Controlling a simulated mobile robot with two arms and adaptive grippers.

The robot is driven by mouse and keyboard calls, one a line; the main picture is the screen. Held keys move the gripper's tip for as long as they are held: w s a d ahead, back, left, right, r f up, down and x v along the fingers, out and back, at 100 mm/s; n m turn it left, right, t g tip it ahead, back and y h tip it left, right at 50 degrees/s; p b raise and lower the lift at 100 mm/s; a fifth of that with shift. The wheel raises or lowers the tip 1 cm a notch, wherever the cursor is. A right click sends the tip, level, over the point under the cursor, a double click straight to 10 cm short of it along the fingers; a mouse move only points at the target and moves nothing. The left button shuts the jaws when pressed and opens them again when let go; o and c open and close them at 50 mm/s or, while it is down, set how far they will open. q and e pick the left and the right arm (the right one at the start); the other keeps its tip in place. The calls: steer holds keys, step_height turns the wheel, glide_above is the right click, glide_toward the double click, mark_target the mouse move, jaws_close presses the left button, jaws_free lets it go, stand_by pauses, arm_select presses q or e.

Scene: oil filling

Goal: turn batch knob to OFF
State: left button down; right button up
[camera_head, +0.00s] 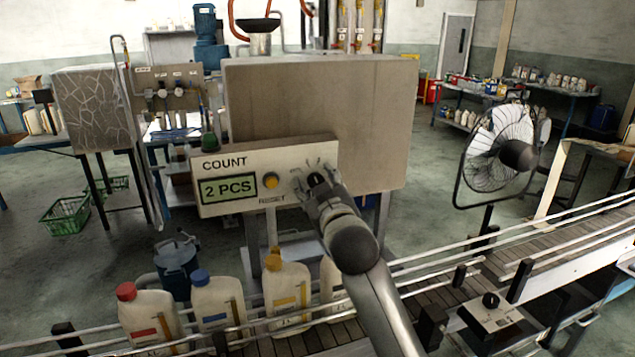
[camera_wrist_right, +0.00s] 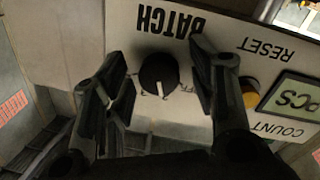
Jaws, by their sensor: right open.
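The batch knob (camera_wrist_right: 158,74) is round and black with a white pointer line. My right gripper (camera_wrist_right: 163,90) is open, with one finger on each side of the knob and visible gaps between. In the head view the right gripper (camera_head: 315,188) is at the panel's right part and mostly covers the knob. My left gripper is not in view.
The panel (camera_head: 225,165) also carries a COUNT display (camera_head: 228,189) reading 2 PCS and a yellow RESET button (camera_head: 270,180). Bottles with red, blue and yellow caps stand on the conveyor (camera_head: 440,296) below. A fan (camera_head: 500,150) stands at right.

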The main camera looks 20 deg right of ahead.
steer(key=c, duration=1)
steer(key=shift+r, duration=0.1)
steer(key=n+p, duration=0.1)
steer(key=n, duration=0.2)
steer(key=shift+p, duration=0.3)
steer(key=shift+d+n+t+p, duration=0.1)
steer(key=shift+n+t+p, duration=0.2)
steer(key=shift+n+p, duration=1.55)
steer(key=shift+n+b, duration=0.7)
steer(key=shift+n, duration=0.15)
